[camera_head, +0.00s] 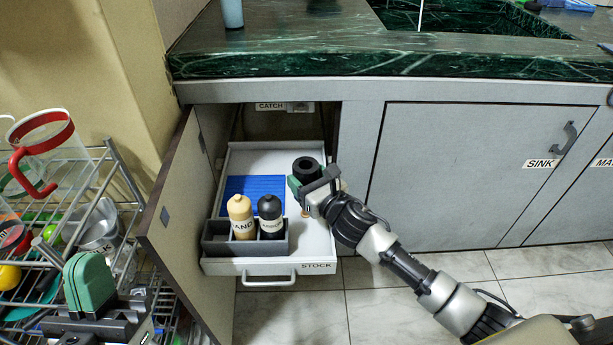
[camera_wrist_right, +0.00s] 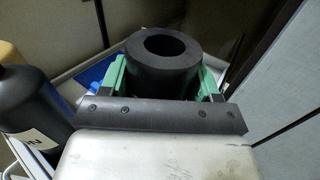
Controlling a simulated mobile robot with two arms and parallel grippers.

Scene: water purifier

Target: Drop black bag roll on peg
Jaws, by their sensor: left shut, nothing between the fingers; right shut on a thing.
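The black bag roll (camera_head: 307,169) is a short black cylinder with a round hole through its middle. My right gripper (camera_head: 303,183) is shut on it and holds it upright over the right part of the pulled-out drawer. In the right wrist view the roll (camera_wrist_right: 163,62) sits between the green fingers, its open top facing up. No peg can be clearly made out; a small tan bit (camera_head: 305,213) shows just below the gripper, and I cannot tell what it is. My left gripper (camera_head: 90,282), with green fingers, is shut and empty at the lower left, in front of the wire rack.
The white STOCK drawer (camera_head: 316,252) holds a blue ridged piece (camera_head: 262,185) and a dark caddy (camera_head: 217,240) with a tan bottle (camera_head: 240,216) and a black bottle (camera_head: 270,216). The open cabinet door (camera_head: 180,225) stands left of it. The countertop (camera_head: 300,50) overhangs behind.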

